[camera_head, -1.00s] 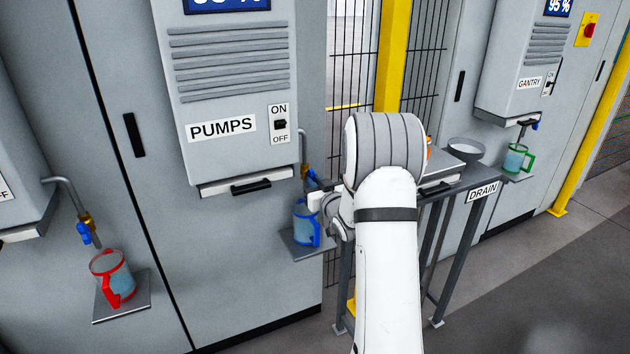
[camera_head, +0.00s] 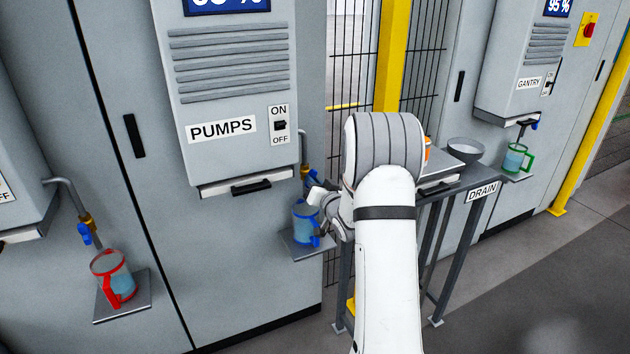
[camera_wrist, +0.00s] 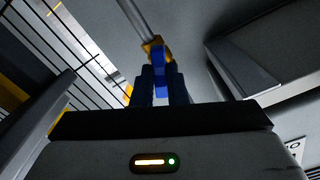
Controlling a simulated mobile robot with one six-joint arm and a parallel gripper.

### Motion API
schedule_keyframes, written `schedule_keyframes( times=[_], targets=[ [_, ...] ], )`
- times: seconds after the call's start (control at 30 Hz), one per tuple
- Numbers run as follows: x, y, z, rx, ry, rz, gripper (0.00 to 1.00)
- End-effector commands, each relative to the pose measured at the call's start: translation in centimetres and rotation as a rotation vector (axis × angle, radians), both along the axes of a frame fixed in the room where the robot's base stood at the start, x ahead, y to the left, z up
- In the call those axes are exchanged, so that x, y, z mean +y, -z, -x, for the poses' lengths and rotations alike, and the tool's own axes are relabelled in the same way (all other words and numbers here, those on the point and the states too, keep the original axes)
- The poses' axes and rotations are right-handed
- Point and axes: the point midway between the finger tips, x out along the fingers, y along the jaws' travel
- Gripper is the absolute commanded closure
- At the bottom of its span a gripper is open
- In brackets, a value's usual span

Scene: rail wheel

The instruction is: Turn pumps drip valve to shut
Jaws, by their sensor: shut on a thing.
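The pumps cabinet (camera_head: 235,110) has a drip pipe at its right side, ending in a brass valve with a blue handle (camera_head: 310,174). My gripper (camera_head: 316,194) is at this valve, just above the blue jug (camera_head: 304,224). In the wrist view, the fingers (camera_wrist: 162,88) are shut on the blue handle (camera_wrist: 160,64), below the brass valve body (camera_wrist: 153,46). The lower part of the handle is hidden between the fingers. My arm covers part of the area right of the jug.
The blue jug stands on a small grey shelf (camera_head: 297,249) under the valve. The drain table (camera_head: 455,186) is just right of my arm, with a bowl (camera_head: 465,151) on it. A mesh fence (camera_head: 345,60) stands behind. A red jug (camera_head: 112,277) is at left.

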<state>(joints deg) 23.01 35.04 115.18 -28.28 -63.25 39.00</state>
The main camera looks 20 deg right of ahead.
Motion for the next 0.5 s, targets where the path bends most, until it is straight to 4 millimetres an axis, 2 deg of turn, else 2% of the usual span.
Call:
schedule_keyframes(
  times=[0.3,0.5],
  targets=[
    [0.00,-0.05,0.00,0.012,0.001,-0.333,1.00],
    [0.00,0.01,0.00,0.013,0.001,-0.360,1.00]
  ],
)
